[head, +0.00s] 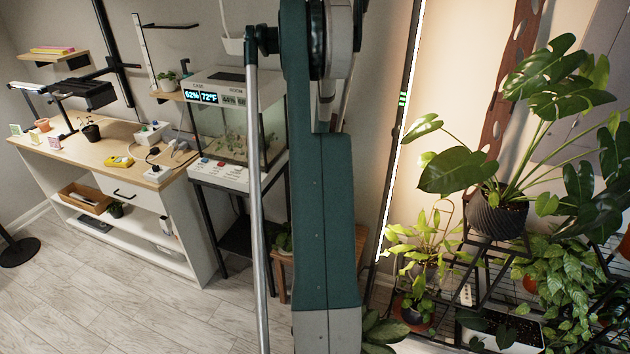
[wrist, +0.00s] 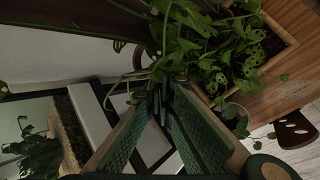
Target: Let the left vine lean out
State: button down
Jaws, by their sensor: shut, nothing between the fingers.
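In the wrist view my gripper (wrist: 162,92) is shut, with its green ribbed fingers meeting at the tips and nothing between them. Trailing green vine stems and leaves (wrist: 182,42) hang just beyond the fingertips; whether they touch the fingers I cannot tell. The leaves spill over a wooden planter box (wrist: 288,50) at the upper right. I cannot tell which stem is the left vine. My gripper does not show in the head view, where my dark green arm fills the middle and hides what is behind it.
In the wrist view a small round pot (wrist: 232,118) stands below the planter. In the head view a monstera in a dark ribbed pot (head: 497,215) and other plants crowd the right. A wooden bench (head: 130,142) and a glass terrarium (head: 238,135) stand left, with open floor in front.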

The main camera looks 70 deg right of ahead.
jog(key=w+f+g+b, duration=0.1)
jog(key=w+f, duration=0.3)
jog(key=w, duration=0.5)
jog(key=shift+n+g+b, duration=0.4)
jog(key=shift+g, duration=0.2)
jog(key=shift+s+f, duration=0.1)
jog(key=shift+s, duration=0.5)
jog(key=shift+s, duration=0.1)
jog(key=shift+a, duration=0.1)
dwell(0.4)
jog(key=a+f+p+v, duration=0.1)
jog(key=p+v, duration=0.1)
jog(key=v, duration=1.1)
jog(key=shift+w, duration=0.4)
